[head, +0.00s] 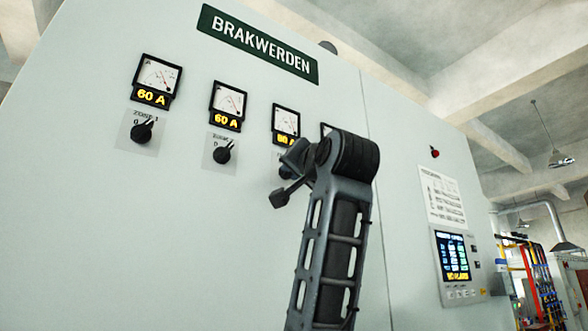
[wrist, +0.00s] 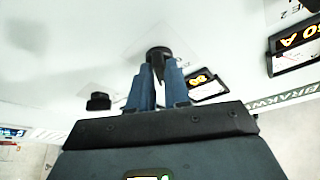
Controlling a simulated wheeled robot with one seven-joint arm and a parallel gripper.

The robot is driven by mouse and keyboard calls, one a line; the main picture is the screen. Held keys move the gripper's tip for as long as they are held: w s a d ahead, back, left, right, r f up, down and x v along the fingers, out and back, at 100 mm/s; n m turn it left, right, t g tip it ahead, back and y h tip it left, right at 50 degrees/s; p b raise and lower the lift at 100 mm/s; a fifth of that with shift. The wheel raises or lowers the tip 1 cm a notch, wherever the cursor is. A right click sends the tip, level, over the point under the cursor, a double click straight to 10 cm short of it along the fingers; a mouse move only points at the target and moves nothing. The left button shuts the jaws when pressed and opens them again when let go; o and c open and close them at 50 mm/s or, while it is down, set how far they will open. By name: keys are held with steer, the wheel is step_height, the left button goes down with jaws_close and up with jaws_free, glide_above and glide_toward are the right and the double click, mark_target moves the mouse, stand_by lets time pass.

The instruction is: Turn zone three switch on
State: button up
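The zone three switch is a black rotary knob on the pale panel, third in the row. In the head view only part of the knob (head: 285,172) shows behind my gripper (head: 285,190). In the wrist view, which is turned over, the knob (wrist: 158,52) lies at the tips of the two blue-grey fingers of my gripper (wrist: 158,73). The fingers are slightly apart, with part of the knob showing between them. I cannot tell whether they press on it. The knob's pointer setting is hidden.
The zone one knob (head: 141,131) and zone two knob (head: 222,153) are to the left, below their 60 A meters. Another knob (wrist: 98,101) sits beside my fingers in the wrist view. A control screen (head: 454,257) is at the right, below a red button (head: 435,152).

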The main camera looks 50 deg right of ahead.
steer(key=o, duration=0.3)
steer(key=shift+a, duration=0.1)
steer(key=b+v, duration=0.2)
steer(key=v, duration=0.5)
steer(key=shift+s+a+f+b, duration=0.15)
steer(key=shift+s+f+b, duration=0.05)
steer(key=shift+s+b, duration=0.1)
stand_by(0.4)
